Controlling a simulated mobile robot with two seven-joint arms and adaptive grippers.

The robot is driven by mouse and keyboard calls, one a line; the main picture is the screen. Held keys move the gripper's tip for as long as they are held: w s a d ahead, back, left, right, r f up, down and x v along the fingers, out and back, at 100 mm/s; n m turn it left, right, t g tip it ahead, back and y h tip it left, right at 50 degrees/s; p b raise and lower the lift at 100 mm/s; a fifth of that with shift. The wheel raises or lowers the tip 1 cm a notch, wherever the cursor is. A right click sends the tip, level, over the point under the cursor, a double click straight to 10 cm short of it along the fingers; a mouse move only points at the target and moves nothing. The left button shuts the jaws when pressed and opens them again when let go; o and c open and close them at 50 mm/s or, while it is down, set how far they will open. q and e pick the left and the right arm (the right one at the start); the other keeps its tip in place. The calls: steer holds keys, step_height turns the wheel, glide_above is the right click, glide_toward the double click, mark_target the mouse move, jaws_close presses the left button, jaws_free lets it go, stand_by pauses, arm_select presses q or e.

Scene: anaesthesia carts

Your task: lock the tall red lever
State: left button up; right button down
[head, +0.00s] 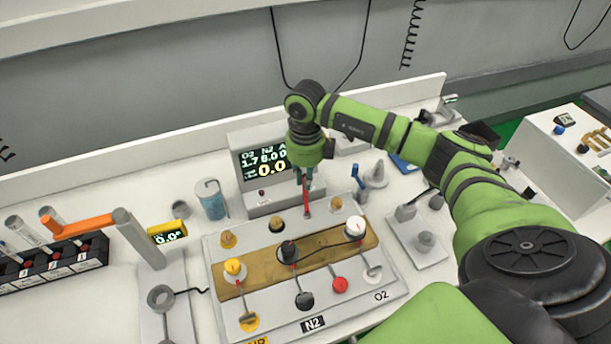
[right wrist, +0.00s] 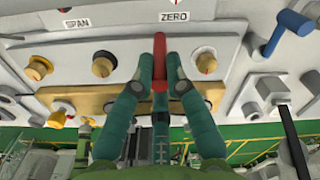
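The tall red lever (head: 306,197) stands up from the panel in front of the display box in the head view. In the right wrist view the red lever (right wrist: 159,58) rises between the green fingers, near the ZERO label. My right gripper (head: 305,172) reaches down over the lever's top from behind and right. In the wrist view my right gripper (right wrist: 159,70) has its fingertips close against both sides of the lever, shut on it. The lever's lower part is partly hidden by the fingers in that view. My left gripper is not in view.
A display box (head: 262,165) stands just behind the lever. A blue lever (head: 359,178) stands to its right, near a grey cone (head: 376,174). A panel with several knobs (head: 215,248) lies in front. A blue cylinder (head: 211,200) stands to the left.

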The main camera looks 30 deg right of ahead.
steer(key=n+b, duration=0.2)
steer(key=a+n+b, duration=0.1)
steer(key=b, duration=0.1)
steer(key=shift+w+a, duration=0.1)
steer(key=shift+w, duration=0.15)
steer(key=c, duration=1.2)
jaws_free()
steer(key=shift+c, duration=0.2)
step_height(320, 180, up, 12)
